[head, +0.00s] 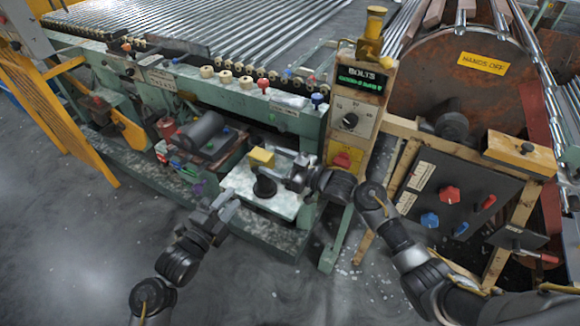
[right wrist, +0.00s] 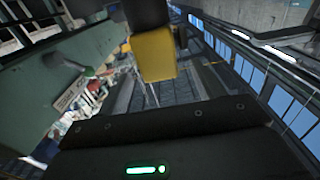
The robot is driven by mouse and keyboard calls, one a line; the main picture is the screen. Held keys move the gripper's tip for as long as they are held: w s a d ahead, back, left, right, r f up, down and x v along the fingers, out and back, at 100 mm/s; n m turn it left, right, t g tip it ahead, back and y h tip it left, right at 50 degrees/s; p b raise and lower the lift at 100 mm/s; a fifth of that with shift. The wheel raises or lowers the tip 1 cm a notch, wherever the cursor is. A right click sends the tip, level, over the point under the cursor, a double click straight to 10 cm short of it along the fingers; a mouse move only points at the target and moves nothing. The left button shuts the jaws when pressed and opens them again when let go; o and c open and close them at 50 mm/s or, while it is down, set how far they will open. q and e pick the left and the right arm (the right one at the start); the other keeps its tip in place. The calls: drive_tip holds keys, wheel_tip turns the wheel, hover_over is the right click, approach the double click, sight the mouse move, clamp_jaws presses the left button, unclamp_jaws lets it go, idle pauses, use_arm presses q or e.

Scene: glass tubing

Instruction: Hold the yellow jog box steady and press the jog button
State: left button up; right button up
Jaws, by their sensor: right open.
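The yellow jog box (head: 262,157) is a small block at the back of a pale plate on the green machine's front. A dark round part (head: 264,187) stands just in front of it. A yellow block, which looks like the box, shows with a black part above it in the right wrist view (right wrist: 155,55). My right gripper (head: 294,174) is open just right of the box; I cannot tell whether it touches. My left gripper (head: 230,203) looks open and empty, in front and left of the plate, apart from the box. I cannot make out the jog button.
The pale plate (head: 284,206) has some bare surface. A control post (head: 354,110) with a dial and red button stands close behind my right gripper. A dark panel (head: 455,195) with red and blue knobs is at the right. A dark motor (head: 205,134) sits left of the plate.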

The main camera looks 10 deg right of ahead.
sight(252, 152)
drive_tip(key=shift+x, duration=2.55)
drive_tip(key=shift+c, duration=0.5)
drive_tip(key=c, duration=1.2)
use_arm(q)
clamp_jaws()
use_arm(e)
drive_tip(key=shift+o, duration=0.2)
